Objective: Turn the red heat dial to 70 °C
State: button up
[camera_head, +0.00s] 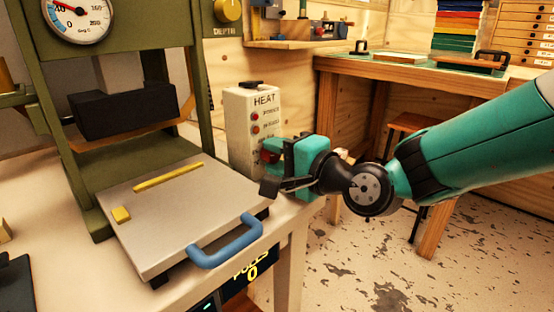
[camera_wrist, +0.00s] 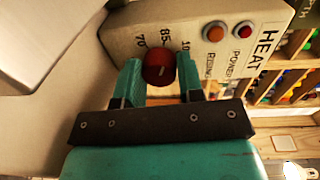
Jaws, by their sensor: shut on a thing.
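The red heat dial (camera_wrist: 158,70) is on the face of the white HEAT box (camera_head: 250,112). In the wrist view the dial sits between the two teal fingers of my gripper (camera_wrist: 159,77), which is shut on it. The labels 70, 85 and part of 100 show on the box beside the dial. A small pale mark shows on the dial, but I cannot tell which label it points at. In the head view my gripper (camera_head: 274,158) is at the lower front of the box and hides most of the dial and its scale.
A green press with a round gauge (camera_head: 78,15) stands left of the box. A metal plate with a blue handle (camera_head: 226,245) lies in front of it, close to my gripper. Two indicator lights (camera_wrist: 228,31) are on the box. A wooden bench (camera_head: 420,75) stands behind, right.

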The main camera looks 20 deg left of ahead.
jog(key=shift+f+n+b, duration=0.15)
jog(key=shift+n+b, duration=0.2)
jog(key=shift+n, duration=0.65)
jog(key=o, duration=0.9)
jog(key=shift+d, duration=0.1)
jog(key=b+v, duration=0.1)
jog(key=v, duration=0.7)
jog(key=b+v, duration=0.1)
jog(key=v, duration=0.8)
jog(key=shift+s, duration=0.3)
